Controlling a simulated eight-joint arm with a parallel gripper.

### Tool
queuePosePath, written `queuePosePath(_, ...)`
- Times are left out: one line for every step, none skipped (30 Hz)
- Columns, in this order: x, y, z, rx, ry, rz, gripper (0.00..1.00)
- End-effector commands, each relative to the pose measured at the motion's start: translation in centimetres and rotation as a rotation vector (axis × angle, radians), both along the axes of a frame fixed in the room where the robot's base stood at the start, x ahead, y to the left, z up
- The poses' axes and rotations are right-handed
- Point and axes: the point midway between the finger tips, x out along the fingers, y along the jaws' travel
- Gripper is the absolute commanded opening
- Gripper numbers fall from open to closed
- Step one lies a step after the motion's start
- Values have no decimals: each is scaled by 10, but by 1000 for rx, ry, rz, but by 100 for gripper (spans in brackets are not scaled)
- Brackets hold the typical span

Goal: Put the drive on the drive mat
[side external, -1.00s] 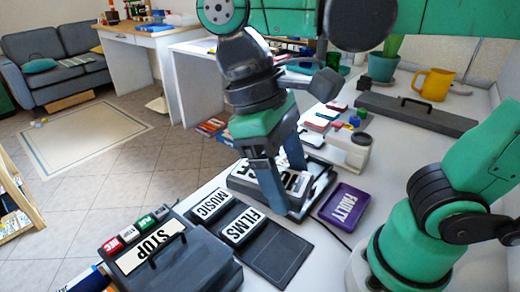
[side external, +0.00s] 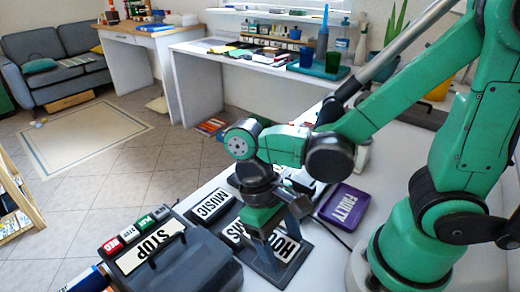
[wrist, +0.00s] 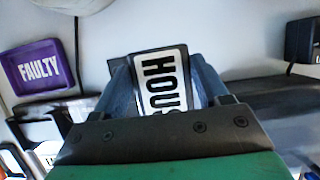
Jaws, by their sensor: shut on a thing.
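My gripper (side external: 268,252) is shut on the drive (side external: 286,246), a dark block with a white label whose visible letters begin "HOU". In the wrist view the drive (wrist: 160,83) sits between the two fingers, its lower part hidden by my gripper. The drive is over the drive mat (side external: 304,254), a flat dark square, with much of the mat covered. I cannot tell whether the drive touches the mat.
The MUSIC drive (side external: 211,204) and the partly hidden FILMS drive (side external: 233,233) lie left of my gripper. The dark STOP box (side external: 190,262) stands at the front left. A purple FAULTY tray (side external: 344,204) lies behind to the right.

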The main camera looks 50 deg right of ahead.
Motion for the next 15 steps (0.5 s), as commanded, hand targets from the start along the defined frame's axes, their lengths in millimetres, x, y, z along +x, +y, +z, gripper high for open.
queuePosePath(1, 0, -6, 0, 0, 0, 0)
queuePosePath(1, 0, -9, 0, 0, 0, 0)
queuePosePath(1, 0, -13, 0, 0, 0, 0)
queuePosePath(1, 0, -15, 0, 0, 0, 0)
queuePosePath(1, 0, -16, 0, 0, 0, 0)
queuePosePath(1, 0, -18, 0, 0, 0, 0)
queuePosePath(1, 0, -19, 0, 0, 0, 0)
queuePosePath(1, 0, -20, 0, 0, 0, 0)
queuePosePath(1, 0, -21, 0, 0, 0, 0)
queuePosePath(0, 0, -23, 0, 0, 0, 0)
queuePosePath(0, 0, -26, 0, 0, 0, 0)
queuePosePath(0, 0, -30, 0, 0, 0, 0)
queuePosePath(1, 0, -33, 0, 0, 0, 0)
queuePosePath(1, 0, -36, 0, 0, 0, 0)
queuePosePath(1, 0, -41, 0, 0, 0, 0)
